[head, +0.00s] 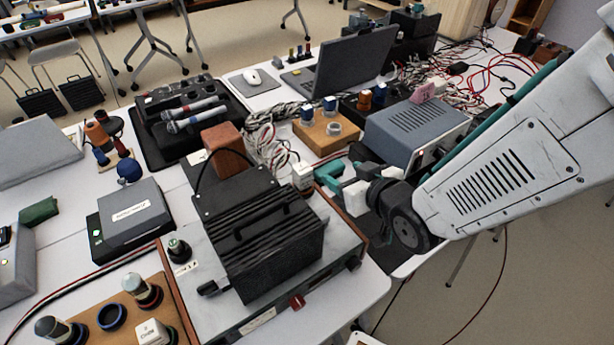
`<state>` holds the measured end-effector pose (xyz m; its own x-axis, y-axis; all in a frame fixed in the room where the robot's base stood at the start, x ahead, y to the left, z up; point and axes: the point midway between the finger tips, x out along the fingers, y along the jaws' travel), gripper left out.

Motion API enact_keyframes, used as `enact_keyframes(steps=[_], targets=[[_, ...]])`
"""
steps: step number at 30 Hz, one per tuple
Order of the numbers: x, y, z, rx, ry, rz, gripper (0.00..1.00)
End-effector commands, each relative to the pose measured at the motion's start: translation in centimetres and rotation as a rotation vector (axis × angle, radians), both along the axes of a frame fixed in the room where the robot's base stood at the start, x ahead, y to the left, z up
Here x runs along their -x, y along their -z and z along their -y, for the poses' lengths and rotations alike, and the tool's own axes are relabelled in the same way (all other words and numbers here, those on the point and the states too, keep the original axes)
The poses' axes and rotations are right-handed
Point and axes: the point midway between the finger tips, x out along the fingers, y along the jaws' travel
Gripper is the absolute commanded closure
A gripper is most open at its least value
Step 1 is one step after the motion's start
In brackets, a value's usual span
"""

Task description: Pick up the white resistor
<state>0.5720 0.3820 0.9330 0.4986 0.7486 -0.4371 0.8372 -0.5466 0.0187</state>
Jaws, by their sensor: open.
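A small white block (303,176), which looks like the white resistor, stands behind the black finned box, close to the tips of my gripper. My gripper (325,174) has teal fingers and reaches in from the right. It is open, and its fingers point left toward the white block. I cannot tell whether they touch the block or reach around it. Another white block with dark lettering (153,332) sits on the wooden board at the front left. The lower part of the block near my gripper is partly hidden.
The black finned box (262,235) stands just in front of my gripper. A blue-grey vented box (415,122) is behind it. A brown block (222,146) and loose wires (266,140) lie to the left. A laptop (345,65) stands farther back.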

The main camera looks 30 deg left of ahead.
Motion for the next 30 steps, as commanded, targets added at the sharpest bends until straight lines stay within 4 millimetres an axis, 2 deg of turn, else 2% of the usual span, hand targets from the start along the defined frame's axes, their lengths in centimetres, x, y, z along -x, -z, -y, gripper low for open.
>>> enact_keyframes(steps=[1,3,7,23,30], targets=[[1.3,0.9,-1.3,-0.024,-0.038,0.007,0.42],[2.4,1.3,-2.5,-0.059,-0.072,0.020,0.42],[3.2,1.7,-3.8,-0.093,-0.100,0.033,0.42],[0.5,3.3,-9.7,-0.098,-0.101,0.035,0.42],[0.1,3.5,-10.4,-0.098,-0.101,0.035,0.42]])
